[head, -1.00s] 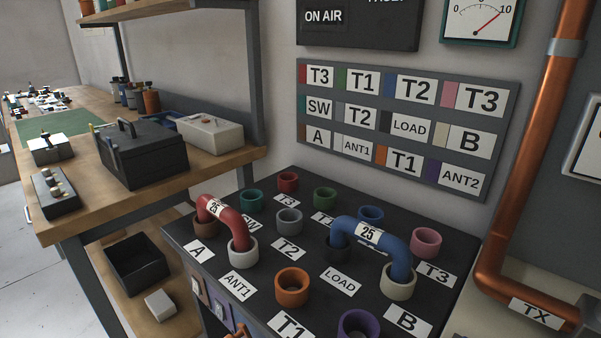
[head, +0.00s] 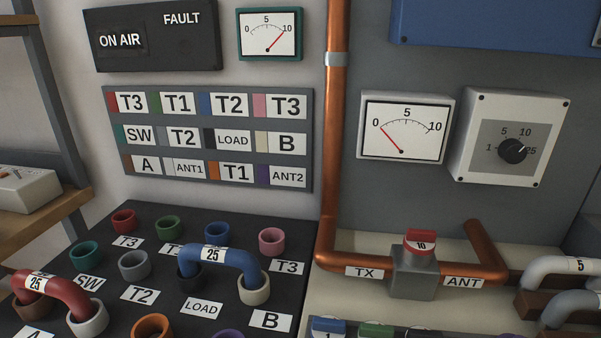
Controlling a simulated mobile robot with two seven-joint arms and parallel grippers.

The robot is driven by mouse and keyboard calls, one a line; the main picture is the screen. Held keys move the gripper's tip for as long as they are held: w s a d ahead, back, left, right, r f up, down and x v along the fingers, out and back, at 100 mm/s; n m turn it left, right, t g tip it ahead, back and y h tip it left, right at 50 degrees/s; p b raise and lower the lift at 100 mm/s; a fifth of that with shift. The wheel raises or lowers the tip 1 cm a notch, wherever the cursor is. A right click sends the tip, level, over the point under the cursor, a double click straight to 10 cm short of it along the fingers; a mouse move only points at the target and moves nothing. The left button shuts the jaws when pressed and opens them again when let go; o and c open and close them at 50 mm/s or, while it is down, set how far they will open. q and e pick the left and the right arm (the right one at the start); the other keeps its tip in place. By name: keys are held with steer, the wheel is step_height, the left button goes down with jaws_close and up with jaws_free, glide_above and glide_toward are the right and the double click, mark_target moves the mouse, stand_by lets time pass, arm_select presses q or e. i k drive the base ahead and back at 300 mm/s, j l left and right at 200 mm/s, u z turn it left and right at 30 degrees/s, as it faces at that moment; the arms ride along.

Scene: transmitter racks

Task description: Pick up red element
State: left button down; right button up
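A red element (head: 420,242) marked 10 sits in the top of a grey metal block (head: 414,275) on the copper pipe, between the TX and ANT labels. A red U-shaped link (head: 58,288) marked 25 bridges the brown socket (head: 33,307) and the white socket (head: 88,319) at the lower left. Neither of my grippers shows in the head view.
A blue link (head: 220,257) bridges black and cream sockets on the dark patch panel (head: 215,285). A vertical copper pipe (head: 335,130) stands left of the block. Blue (head: 328,327) and green (head: 376,330) pieces show at the bottom edge. Grey pipe ends (head: 560,270) lie at the right.

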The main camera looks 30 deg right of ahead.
mark_target(422, 242)
steer(key=z, duration=1.8)
